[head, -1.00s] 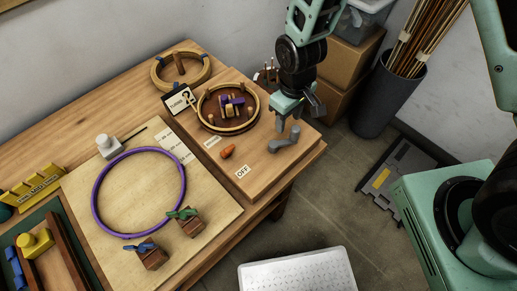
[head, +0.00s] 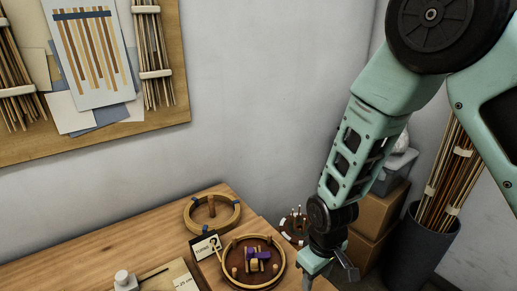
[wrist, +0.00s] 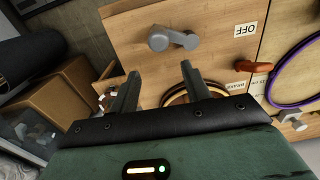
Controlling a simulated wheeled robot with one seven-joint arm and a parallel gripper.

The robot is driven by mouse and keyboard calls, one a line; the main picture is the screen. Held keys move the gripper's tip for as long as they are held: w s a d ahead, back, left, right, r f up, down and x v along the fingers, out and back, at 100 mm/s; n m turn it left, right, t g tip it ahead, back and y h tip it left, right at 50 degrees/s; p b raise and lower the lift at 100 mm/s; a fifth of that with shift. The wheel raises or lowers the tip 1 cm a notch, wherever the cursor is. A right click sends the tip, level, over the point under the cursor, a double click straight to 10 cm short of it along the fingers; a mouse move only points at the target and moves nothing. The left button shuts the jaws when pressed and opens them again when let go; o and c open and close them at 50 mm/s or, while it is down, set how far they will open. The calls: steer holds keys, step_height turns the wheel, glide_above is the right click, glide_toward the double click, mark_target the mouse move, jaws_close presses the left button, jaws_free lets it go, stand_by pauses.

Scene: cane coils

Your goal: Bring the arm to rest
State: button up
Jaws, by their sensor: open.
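My gripper (head: 330,276) is open and empty, at the lower right of the head view, to the right of a round turning board (head: 236,279). In the wrist view my gripper's two fingers (wrist: 158,88) stand apart with nothing between them. A grey crank handle (wrist: 172,39) lies beyond the fingertips on the wooden box (wrist: 215,15), apart from them. My arm reaches down from the upper right of the head view.
An orange-red pointer (wrist: 254,66) sits near an OFF label (wrist: 245,29). A purple hoop (wrist: 276,88) lies at the right. Behind my arm are cardboard boxes (head: 379,214) and a dark bin of canes (head: 415,258). A pinboard (head: 95,137) hangs on the wall.

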steer(key=s+r+b, duration=0.4)
steer(key=s+r, duration=0.1)
steer(key=s, duration=0.3)
steer(key=s+r+n+b, duration=0.1)
steer(key=s+r+b, duration=0.3)
steer(key=s, duration=0.5)
step_height(320, 180, up, 2)
steer(key=shift+s+a+b, duration=0.2)
steer(key=shift+s+b, duration=0.1)
steer(key=shift+b, duration=0.05)
steer(key=shift+c, duration=0.4)
